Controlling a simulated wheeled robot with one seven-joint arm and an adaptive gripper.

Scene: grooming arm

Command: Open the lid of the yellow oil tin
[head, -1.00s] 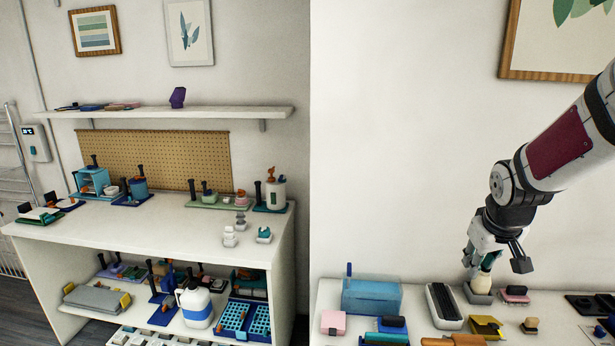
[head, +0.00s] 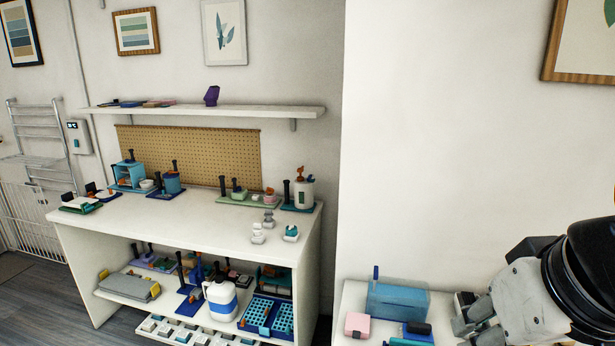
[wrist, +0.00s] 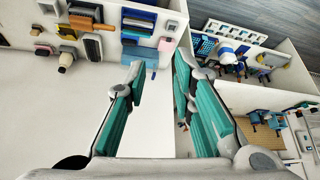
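A small yellow item (wrist: 68,32), possibly the oil tin, sits among other goods on the white table in the wrist view. It is too small to tell whether its lid is up or down. In the head view my arm covers that part of the table, and I cannot see it there. My gripper (head: 462,314) is at the lower right of the head view, over the right table. In the wrist view its two teal-padded fingers (wrist: 160,70) are apart with nothing between them. The gripper is away from the yellow item.
A blue translucent box (head: 398,302) and a pink block (head: 357,325) stand on the right table. A cream-bodied bottle (wrist: 65,60) and a black-topped rack (wrist: 90,44) are near the yellow item. A large white workbench (head: 190,225) holds several items at left.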

